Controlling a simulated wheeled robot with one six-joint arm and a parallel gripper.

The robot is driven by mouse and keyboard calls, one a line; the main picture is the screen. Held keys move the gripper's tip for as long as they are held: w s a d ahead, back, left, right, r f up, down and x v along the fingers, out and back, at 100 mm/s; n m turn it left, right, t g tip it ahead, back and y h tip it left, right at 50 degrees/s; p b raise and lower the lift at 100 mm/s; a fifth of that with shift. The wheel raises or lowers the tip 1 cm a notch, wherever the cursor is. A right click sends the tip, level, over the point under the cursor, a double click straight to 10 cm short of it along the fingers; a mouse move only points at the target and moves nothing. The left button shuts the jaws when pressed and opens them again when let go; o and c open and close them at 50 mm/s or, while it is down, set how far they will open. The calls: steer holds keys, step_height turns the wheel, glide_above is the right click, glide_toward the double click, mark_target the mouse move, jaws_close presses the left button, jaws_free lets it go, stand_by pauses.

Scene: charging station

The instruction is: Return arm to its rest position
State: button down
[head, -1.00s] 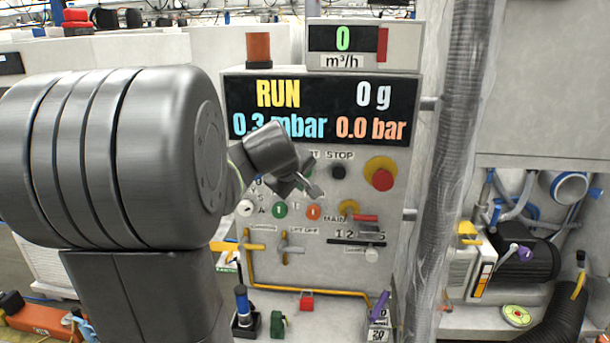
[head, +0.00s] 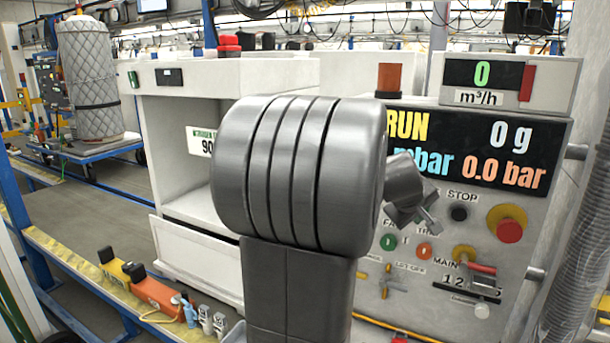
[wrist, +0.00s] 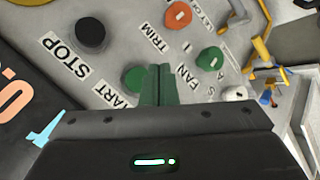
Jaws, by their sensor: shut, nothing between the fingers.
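My gripper (head: 432,218) is in front of the control panel (head: 470,225), near its buttons, at the end of my folded grey arm. The wrist view shows its two fingers (wrist: 159,84) shut together with nothing between them. Behind the fingertips are a green START button (wrist: 136,78) and the dark STOP button (wrist: 91,35). I cannot tell whether the fingers touch the panel. My large arm link hides the panel's left part and the start of the RUN display in the head view.
An emergency stop (head: 508,228) and a MAIN switch (head: 476,266) are on the panel's right. A corrugated hose (head: 580,230) runs down beside it. A white cabinet (head: 180,140) stands left. A rail (head: 90,280) carries several tools. A wrapped tank (head: 90,75) stands on a blue cart.

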steer(key=shift+s+a+b, duration=0.25)
steer(key=shift+s+a, duration=0.25)
steer(key=shift+s, duration=0.3)
steer(key=shift+s+a+b, duration=0.25)
steer(key=shift+s+a, duration=0.2)
steer(key=shift+s, duration=0.4)
steer(key=shift+s+a+b, duration=0.25)
steer(key=shift+s+a, duration=0.25)
steer(key=shift+s, duration=0.3)
